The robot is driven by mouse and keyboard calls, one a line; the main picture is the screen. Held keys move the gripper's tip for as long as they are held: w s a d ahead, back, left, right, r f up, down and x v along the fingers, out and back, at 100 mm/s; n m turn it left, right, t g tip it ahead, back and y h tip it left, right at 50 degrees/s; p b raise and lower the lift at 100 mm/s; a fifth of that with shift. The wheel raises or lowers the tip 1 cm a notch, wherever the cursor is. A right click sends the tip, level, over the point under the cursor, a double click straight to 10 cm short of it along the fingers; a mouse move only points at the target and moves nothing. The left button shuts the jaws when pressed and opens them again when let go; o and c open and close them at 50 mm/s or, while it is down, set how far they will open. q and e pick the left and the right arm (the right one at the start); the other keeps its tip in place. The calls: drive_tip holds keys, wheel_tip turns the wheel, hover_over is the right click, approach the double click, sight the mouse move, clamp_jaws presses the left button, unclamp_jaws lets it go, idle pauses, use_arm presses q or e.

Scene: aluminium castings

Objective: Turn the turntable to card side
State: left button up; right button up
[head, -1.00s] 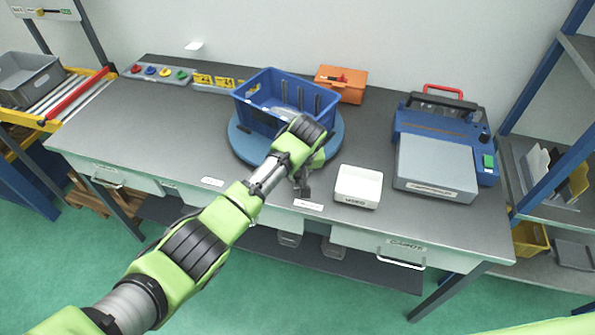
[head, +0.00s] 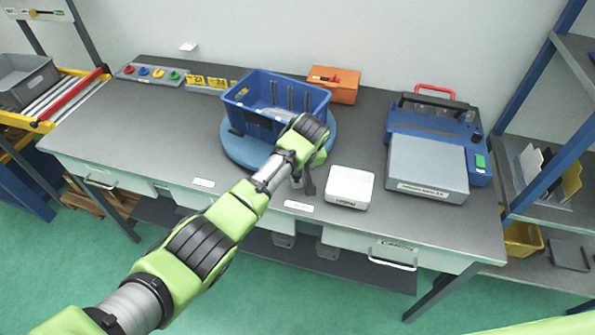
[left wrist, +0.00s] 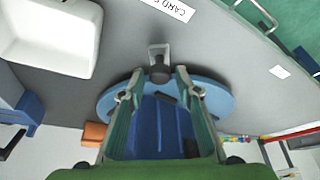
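The turntable (head: 237,150) is a round blue disc on the grey workbench, with a blue crate (head: 262,121) on it. In the left wrist view the disc (left wrist: 222,98) lies beyond my fingers. A grey metal piece with a dark knob (left wrist: 160,73) projects at its rim. A label (left wrist: 168,8), partly cut off, begins "CARD S" on the bench edge. My left gripper (left wrist: 159,84) is open, its fingers on either side of the knob, with gaps showing. In the head view my left gripper (head: 309,185) is low at the turntable's front right, partly behind my wrist. My right gripper is not in view.
A blue and grey machine (head: 428,165) is further right. An orange box (head: 334,84) and yellow number tags (head: 206,82) are behind.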

use_arm(q)
drive_tip(key=v, duration=1.2)
drive_tip(key=shift+w, duration=0.1)
